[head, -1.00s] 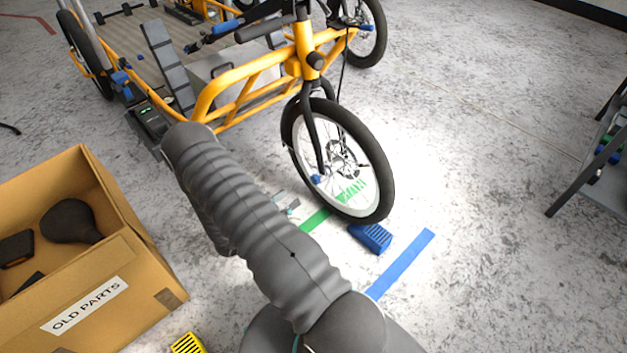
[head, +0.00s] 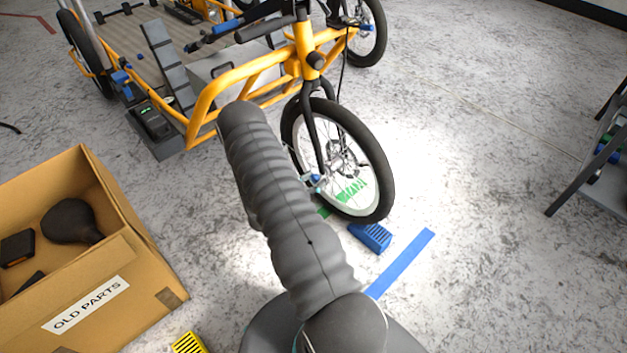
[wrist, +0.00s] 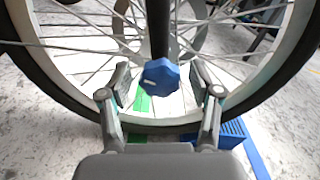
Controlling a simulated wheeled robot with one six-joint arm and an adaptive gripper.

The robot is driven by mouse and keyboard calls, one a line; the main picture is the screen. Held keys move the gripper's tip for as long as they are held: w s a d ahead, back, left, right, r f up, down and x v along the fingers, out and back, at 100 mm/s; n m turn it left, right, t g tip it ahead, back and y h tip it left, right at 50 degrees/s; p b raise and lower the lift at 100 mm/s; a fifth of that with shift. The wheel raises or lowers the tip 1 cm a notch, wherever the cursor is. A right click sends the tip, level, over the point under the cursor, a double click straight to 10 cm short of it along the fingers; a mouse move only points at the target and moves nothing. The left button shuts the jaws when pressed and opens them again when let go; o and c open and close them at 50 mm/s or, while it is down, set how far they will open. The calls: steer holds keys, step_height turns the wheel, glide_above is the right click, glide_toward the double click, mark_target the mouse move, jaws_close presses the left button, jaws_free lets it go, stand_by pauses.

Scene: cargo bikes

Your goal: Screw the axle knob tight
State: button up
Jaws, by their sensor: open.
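The blue axle knob (wrist: 161,77) sits at the lower end of the black fork leg (wrist: 158,25), in front of the wheel's hub. In the wrist view my gripper (wrist: 161,82) is open, with one finger on each side of the knob and a visible gap to it on both sides. In the head view the knob (head: 314,179) shows small and blue at the front wheel (head: 376,165), just beside my gripper (head: 311,182), which is mostly hidden behind my arm. Whether the knob is fully seated cannot be told.
A blue wheel chock (head: 370,238) lies by the tyre, near a blue floor stripe (head: 403,262). A cardboard box marked OLD PARTS (head: 120,285) stands at the left. The yellow bike frame (head: 215,88) is above and behind.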

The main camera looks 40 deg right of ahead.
steer(key=c, duration=1.2)
steer(key=shift+o, duration=0.2)
steer(key=m+b, duration=0.3)
steer(key=shift+f, duration=0.15)
steer(key=m+b, duration=0.4)
steer(key=m, duration=0.2)
steer(key=shift+b, duration=0.35)
steer(key=m+b, duration=0.1)
steer(key=m, duration=0.2)
steer(key=shift+s+m, duration=0.1)
steer(key=shift+m, duration=1.7)
steer(key=shift+m, duration=0.3)
